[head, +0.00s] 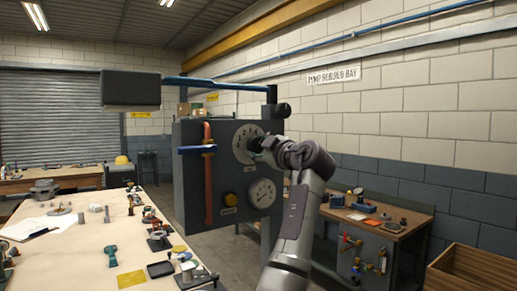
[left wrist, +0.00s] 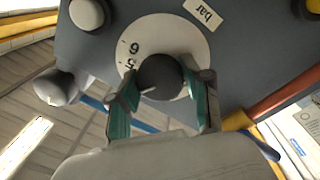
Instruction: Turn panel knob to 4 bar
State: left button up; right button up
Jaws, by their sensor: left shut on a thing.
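The grey panel (head: 188,198) stands upright in the middle of the head view. A round white dial (head: 241,137) with numbers sits near its top right. My left gripper (head: 260,146) is at this dial and hides part of it. In the left wrist view, the dark round knob (left wrist: 162,74) sits on the white dial (left wrist: 150,35), between the teal fingers of my left gripper (left wrist: 163,92), which is shut on it. The digits 6 and 5 show beside the knob; the other digits are hidden. A pale mark shows at the knob's lower edge. My right gripper is not in view.
Below the dial are a gauge (head: 262,193) and a yellow button (head: 230,199). A copper-red pipe (head: 208,180) with a blue handle (head: 197,149) runs down the panel's left. A cluttered table (head: 85,258) stands left, a workbench (head: 400,229) right.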

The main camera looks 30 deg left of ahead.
pick_arm(q)
jog(key=shift+r, duration=0.1)
jog(key=o, duration=1.1)
jog(key=shift+o, duration=0.2)
jog(key=v, duration=1.2)
